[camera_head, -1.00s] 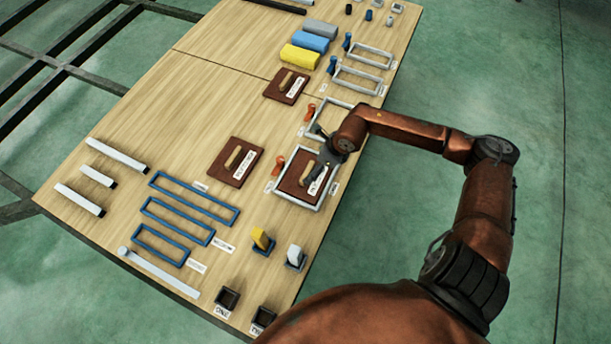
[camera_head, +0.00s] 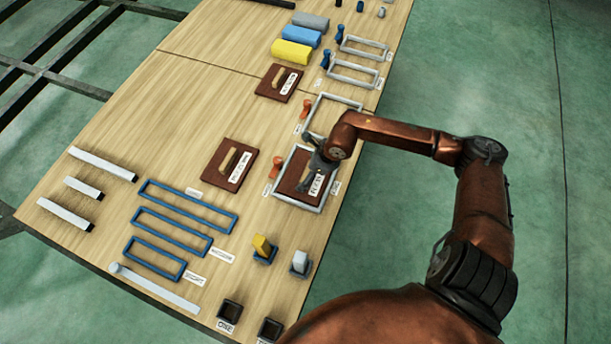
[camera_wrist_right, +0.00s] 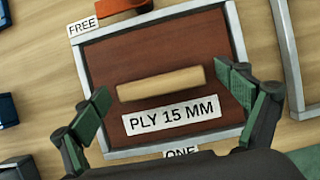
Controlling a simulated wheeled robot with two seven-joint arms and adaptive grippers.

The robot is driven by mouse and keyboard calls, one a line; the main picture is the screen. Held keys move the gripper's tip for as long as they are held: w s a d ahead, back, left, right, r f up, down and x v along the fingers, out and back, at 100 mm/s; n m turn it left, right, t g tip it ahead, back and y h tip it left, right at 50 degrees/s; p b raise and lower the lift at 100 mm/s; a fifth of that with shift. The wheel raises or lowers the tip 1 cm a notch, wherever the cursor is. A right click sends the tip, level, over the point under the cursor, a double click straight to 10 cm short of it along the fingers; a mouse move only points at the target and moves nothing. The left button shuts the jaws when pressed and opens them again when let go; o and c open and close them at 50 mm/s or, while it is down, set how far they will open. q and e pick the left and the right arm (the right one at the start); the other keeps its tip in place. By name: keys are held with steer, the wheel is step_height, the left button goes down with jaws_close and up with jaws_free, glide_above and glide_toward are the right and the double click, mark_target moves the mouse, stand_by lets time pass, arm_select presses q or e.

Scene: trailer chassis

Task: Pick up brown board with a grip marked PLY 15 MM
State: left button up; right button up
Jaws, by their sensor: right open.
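The brown board (camera_wrist_right: 130,62) with a pale wooden grip (camera_wrist_right: 160,84) and a white label reading PLY 15 MM (camera_wrist_right: 171,115) lies inside a grey frame in the right wrist view. In the head view the same board (camera_head: 290,185) is partly covered by my right gripper (camera_head: 312,175). My right gripper is open over the board; in the wrist view its green-padded fingers (camera_wrist_right: 170,96) stand apart on either side of the grip, not touching it. My left gripper is not in view.
The grey frame (camera_head: 285,201) surrounds the board. Two other brown boards with grips lie on the table, one to the left (camera_head: 217,172) and one farther back (camera_head: 268,88). An orange piece (camera_head: 275,164) sits beside the frame. Blue frames (camera_head: 165,226) lie at the left.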

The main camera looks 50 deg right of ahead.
steer(key=shift+c, duration=0.5)
steer(key=c, duration=1.4)
steer(key=shift+c, duration=0.3)
steer(key=shift+r, duration=0.1)
